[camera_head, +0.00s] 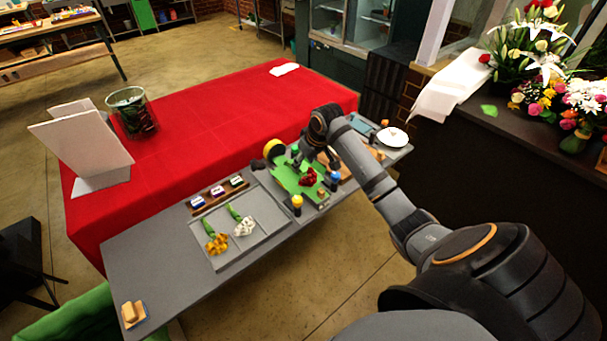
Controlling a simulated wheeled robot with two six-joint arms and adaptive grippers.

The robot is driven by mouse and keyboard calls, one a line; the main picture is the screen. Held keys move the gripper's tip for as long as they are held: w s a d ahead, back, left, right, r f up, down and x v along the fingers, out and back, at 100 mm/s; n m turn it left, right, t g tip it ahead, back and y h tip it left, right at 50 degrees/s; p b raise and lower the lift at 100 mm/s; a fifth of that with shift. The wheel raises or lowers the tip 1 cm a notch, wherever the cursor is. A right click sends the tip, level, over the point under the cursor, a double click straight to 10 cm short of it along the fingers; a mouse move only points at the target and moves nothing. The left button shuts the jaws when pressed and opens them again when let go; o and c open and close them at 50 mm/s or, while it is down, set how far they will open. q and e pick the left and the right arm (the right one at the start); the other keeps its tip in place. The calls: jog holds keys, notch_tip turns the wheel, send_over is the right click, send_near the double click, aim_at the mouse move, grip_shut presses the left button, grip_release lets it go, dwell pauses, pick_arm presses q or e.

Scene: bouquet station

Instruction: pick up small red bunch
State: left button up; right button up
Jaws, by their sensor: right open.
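The small red bunch (309,177) lies on a green mat (284,176) on the grey work table. My right arm reaches in from the lower right, and its right gripper (318,160) hangs over the mat, just behind and above the red bunch. The right gripper is open; I see nothing between its fingers. At this size I cannot tell whether a finger touches the bunch. My left gripper is not in view.
A grey tray (270,243) holds a yellow bunch (216,244) and a white bunch (244,227). Small bottles, one yellow-topped (297,201), stand around the mat. A white plate (393,137) lies farther right. The grey table's left part (150,265) is mostly clear.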

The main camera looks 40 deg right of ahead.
aim_at(300, 171)
jog(key=shift+w+f, duration=0.75)
jog(key=shift+f, duration=0.2)
jog(key=shift+w+f+p, duration=0.1)
jog(key=shift+f+p, duration=0.25)
jog(key=shift+f, duration=0.05)
jog(key=x, duration=0.2)
jog(key=p+x, duration=0.1)
jog(key=shift+d+f, duration=0.2)
jog(key=shift+f, duration=0.2)
jog(key=shift+w+f, duration=0.15)
jog(key=shift+f, duration=0.1)
jog(key=c, duration=0.9)
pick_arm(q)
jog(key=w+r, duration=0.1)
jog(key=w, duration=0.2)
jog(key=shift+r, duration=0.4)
pick_arm(e)
grip_shut()
